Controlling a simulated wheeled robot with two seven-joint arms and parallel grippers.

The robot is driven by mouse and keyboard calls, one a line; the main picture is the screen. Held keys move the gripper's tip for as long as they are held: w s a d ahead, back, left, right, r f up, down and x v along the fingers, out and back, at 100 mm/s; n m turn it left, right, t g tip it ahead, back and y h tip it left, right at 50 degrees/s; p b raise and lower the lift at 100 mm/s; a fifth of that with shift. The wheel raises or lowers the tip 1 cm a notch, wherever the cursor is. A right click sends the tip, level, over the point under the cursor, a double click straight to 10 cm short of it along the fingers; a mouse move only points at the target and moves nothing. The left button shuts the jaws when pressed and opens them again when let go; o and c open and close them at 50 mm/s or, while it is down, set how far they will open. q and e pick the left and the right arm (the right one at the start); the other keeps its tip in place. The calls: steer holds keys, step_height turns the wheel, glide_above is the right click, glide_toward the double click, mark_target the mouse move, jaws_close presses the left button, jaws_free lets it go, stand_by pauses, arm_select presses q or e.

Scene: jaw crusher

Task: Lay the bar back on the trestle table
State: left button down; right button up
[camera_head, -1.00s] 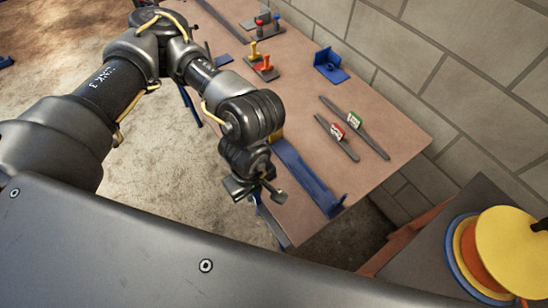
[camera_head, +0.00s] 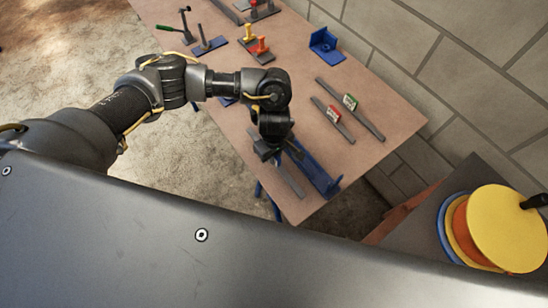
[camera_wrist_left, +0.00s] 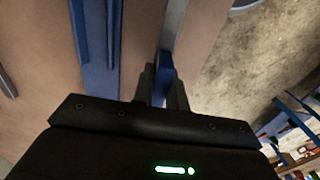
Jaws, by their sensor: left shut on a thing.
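My left gripper (camera_head: 272,152) is shut on a bar (camera_head: 287,178) near the near-left edge of the trestle table (camera_head: 215,135). The bar is grey and slim in the head view. In the left wrist view a blue part of it (camera_wrist_left: 163,70) sits between my fingertips (camera_wrist_left: 160,88) and the grey length (camera_wrist_left: 176,25) runs on beyond. The bar lies along the table edge, beside a long blue holder (camera_head: 318,178). I cannot tell whether it touches the tabletop. My gripper hides its middle. My right gripper is not in view.
Two grey bars, with a red tag (camera_head: 333,113) and a green tag (camera_head: 350,102), lie on the table's right part. A blue bracket (camera_head: 325,45) and yellow and orange handled pieces (camera_head: 258,46) stand farther back. A block wall (camera_head: 450,75) borders the right side.

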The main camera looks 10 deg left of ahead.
arm_select(q)
steer(key=shift+f, duration=1.05)
steer(key=shift+f, duration=0.2)
steer(key=c, duration=1.4)
jaws_free()
steer(key=shift+r, duration=0.1)
step_height(320, 180, up, 12)
steer(key=shift+r+b, duration=0.1)
steer(key=shift+b, duration=0.3)
steer(key=shift+s, duration=0.1)
